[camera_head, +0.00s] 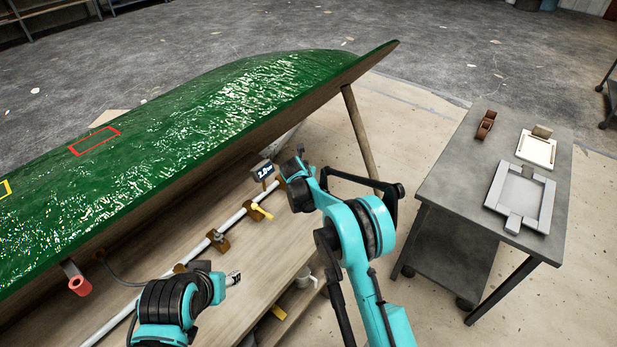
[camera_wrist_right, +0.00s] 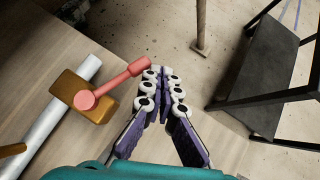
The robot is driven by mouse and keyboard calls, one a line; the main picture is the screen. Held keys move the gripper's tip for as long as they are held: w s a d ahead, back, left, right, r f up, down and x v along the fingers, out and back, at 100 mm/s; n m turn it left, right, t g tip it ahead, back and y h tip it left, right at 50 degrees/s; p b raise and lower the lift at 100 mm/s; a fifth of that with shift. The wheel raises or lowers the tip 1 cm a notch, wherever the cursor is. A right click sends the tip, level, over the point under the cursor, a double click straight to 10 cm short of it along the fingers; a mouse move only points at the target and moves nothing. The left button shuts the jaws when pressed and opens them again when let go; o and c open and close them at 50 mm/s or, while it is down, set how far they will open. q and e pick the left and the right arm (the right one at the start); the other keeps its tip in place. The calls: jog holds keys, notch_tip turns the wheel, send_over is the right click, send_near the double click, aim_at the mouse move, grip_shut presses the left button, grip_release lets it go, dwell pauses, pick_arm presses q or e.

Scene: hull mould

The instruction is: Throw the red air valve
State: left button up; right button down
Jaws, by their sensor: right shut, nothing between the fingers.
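The red air valve shows in the right wrist view as a red lever (camera_wrist_right: 122,78) on a brass block (camera_wrist_right: 82,97). The block sits on a pale pipe (camera_wrist_right: 55,125), and the lever points up and right across the picture. My right gripper (camera_wrist_right: 160,78) is shut and empty, its fingertips just right of the lever's free end. I cannot tell whether they touch it. In the head view my right gripper (camera_head: 298,168) is at the pipe's far end, and the red lever is hidden there. My left gripper (camera_head: 233,279) is low over the bench; its fingers are unclear.
The green hull mould (camera_head: 200,130) overhangs the bench, propped by a wooden post (camera_head: 358,135). A grey cart (camera_head: 455,180) stands right, with bare floor between.

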jog(key=shift+w, duration=0.3)
jog(key=shift+a, duration=0.15)
dwell(0.5)
